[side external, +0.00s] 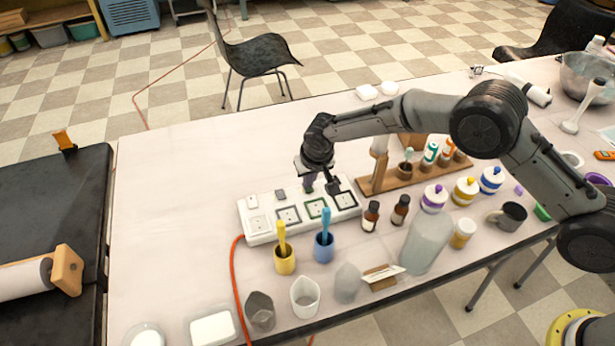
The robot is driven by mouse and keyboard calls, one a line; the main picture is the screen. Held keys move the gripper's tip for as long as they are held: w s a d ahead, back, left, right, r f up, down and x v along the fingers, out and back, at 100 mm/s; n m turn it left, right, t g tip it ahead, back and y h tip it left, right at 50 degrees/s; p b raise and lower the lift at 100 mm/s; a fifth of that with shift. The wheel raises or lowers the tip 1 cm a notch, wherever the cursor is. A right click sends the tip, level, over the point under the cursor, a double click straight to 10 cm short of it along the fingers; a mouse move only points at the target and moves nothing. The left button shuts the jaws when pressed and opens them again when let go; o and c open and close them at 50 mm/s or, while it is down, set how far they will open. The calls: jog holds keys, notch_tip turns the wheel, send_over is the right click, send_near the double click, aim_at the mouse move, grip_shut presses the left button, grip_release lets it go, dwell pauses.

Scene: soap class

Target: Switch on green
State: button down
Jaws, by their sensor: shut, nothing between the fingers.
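A white switch panel (262,238) lies on the table, with several framed squares along it. The green-framed square (317,209) is right of the middle, between two dark-framed ones. Small grey and dark blocks, seemingly switches, sit in a row behind the squares; a grey one (280,194) is clear to see. My gripper (309,184) is shut and points down just behind the green-framed square. A purplish part shows at its tip. The gripper hides the switch spot there, and I cannot tell whether it touches the panel.
A yellow cup (284,262) and a blue cup (323,252) with handles sticking up stand in front of the panel. Brown bottles (371,217) stand to its right, and a wooden rack (415,178) behind. An orange cord (236,285) leaves the panel's left end.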

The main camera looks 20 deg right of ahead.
jog(key=shift+s, duration=0.25)
jog(key=shift+r, duration=0.25)
jog(key=v, duration=1.3)
jog(key=shift+w+r, duration=0.3)
jog(key=shift+w+r, duration=0.2)
jog(key=shift+w, duration=0.55)
